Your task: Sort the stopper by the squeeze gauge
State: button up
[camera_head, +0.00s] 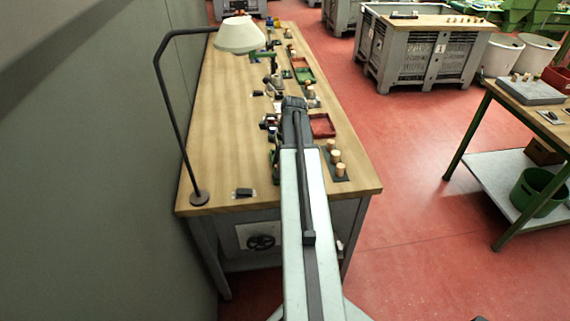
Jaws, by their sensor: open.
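Several cork stoppers (335,157) stand upright in a row on a dark mat (345,178) near the right edge of the long wooden bench. A red tray (322,126) lies just beyond them. My arm reaches over the bench from the near end. My gripper (269,123) is a small dark shape left of the arm's far end, low over the bench and left of the red tray. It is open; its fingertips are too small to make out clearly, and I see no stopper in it. I cannot pick out the squeeze gauge for certain among the small dark devices here.
A lamp (239,35) on a bent pole stands at the bench's left side. A small black object (243,192) lies near the front. A green tray (304,76) and more devices stand farther back. Grey crates (415,60) and a side table (520,92) are to the right.

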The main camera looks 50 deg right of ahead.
jog(key=shift+w+d+r+p, duration=0.1)
jog(key=shift+w+r+p, duration=0.25)
jog(key=shift+r+p, duration=0.45)
jog(key=s+r+p, duration=0.3)
jog(key=r+p, duration=0.2)
jog(key=r, duration=0.1)
jog(key=shift+s+d+t+p, duration=0.3)
jog(key=shift+s+d+t, duration=0.1)
jog(key=shift+d, duration=0.05)
